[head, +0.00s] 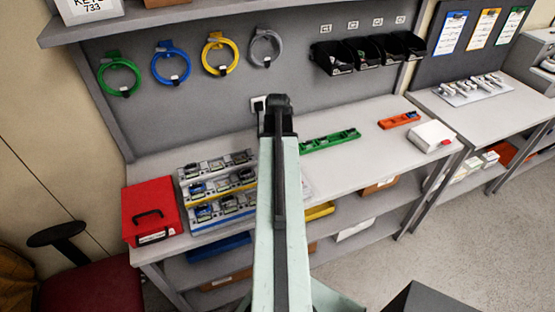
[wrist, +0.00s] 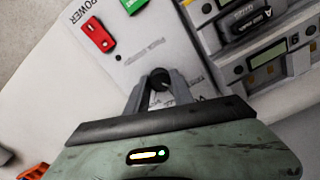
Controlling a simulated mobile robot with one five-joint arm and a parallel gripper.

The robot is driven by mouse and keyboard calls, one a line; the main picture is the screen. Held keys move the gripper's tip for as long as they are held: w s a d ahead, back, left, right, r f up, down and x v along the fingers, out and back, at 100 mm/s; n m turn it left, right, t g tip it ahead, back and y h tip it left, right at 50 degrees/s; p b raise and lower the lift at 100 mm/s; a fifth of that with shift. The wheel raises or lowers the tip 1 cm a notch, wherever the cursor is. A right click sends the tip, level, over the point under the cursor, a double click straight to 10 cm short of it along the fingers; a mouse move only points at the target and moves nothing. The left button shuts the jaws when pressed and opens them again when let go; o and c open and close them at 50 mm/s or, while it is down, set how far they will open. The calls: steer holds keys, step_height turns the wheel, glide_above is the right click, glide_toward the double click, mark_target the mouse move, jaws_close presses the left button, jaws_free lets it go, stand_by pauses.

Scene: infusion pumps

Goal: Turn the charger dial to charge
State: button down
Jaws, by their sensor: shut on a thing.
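The charger dial (wrist: 160,77), a small black knob, is on a white charger panel (wrist: 135,60) in the wrist view. My gripper (wrist: 159,86) has its two grey fingers shut on the dial, one on each side. Its pointer and exact setting cannot be made out. Printed words lie around the panel, partly covered by the fingers; "POWER" reads at the upper left. A red switch (wrist: 97,35) and a green part (wrist: 133,4) are on the panel. In the head view my arm hides the dial and gripper; only a pale edge beside the arm may be the charger.
Grey racks with small-screen devices (wrist: 270,68) stand close right of the panel. In the head view, a red case (head: 150,208) is left of the device racks (head: 215,185). A green tray (head: 330,140) and an orange tray (head: 400,120) lie right. Bench between them is clear.

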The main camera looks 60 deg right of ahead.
steer(key=m, duration=0.6)
steer(key=shift+m, duration=0.4)
stand_by(0.4)
steer(key=c, duration=1.1)
jaws_free()
step_height(320, 180, up, 8)
steer(key=p, duration=0.8)
steer(key=shift+f, duration=0.1)
